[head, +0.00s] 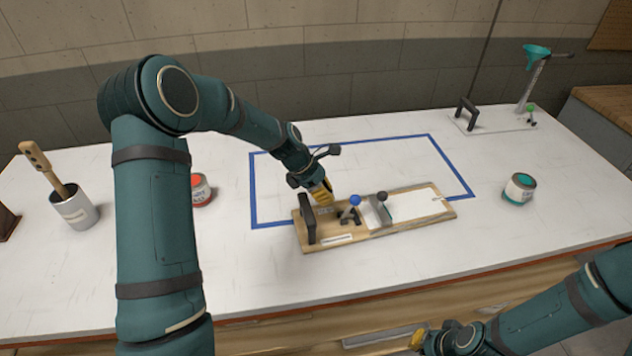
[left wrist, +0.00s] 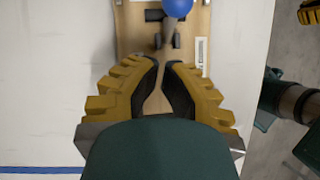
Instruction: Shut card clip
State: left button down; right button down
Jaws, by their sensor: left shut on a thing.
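A wooden board (head: 425,220) lies on the white table and bears a white card (head: 415,203). A grey clip (head: 377,217) with a dark knob (head: 382,196) crosses the board at the card's left end. A lever with a blue knob (head: 354,200) stands left of it; the blue knob is at the top of the left wrist view (left wrist: 177,6).
Blue tape (head: 345,143) outlines a rectangle, with the board over its front edge. A red-labelled can (head: 200,190) and a brush pot (head: 74,207) stand left. A teal-labelled can (head: 519,189) stands right, a stand (head: 533,85) behind it. The table between board and teal can is clear.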

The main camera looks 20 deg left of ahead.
aim_at(350, 207)
pick_arm(q)
jog(key=shift+w+d+f, duration=0.2)
jog(key=shift+w+d, duration=0.1)
jog(key=shift+d, duration=0.25)
jog(key=shift+w+d+f, duration=0.15)
jog(key=shift+w+d, duration=0.2)
jog(key=shift+d, duration=0.25)
jog(key=shift+w+d+f, duration=0.2)
jog(key=shift+w+d, duration=0.1)
jog(key=shift+d, duration=0.25)
jog(key=shift+w+d+p, duration=0.3)
jog(key=shift+d+p, duration=0.05)
jog(key=shift+d, duration=0.2)
jog(key=shift+w+d+f, duration=0.1)
jog(key=shift+w+d, duration=0.05)
jog(key=shift+d, duration=0.05)
jog(key=shift+a, duration=0.1)
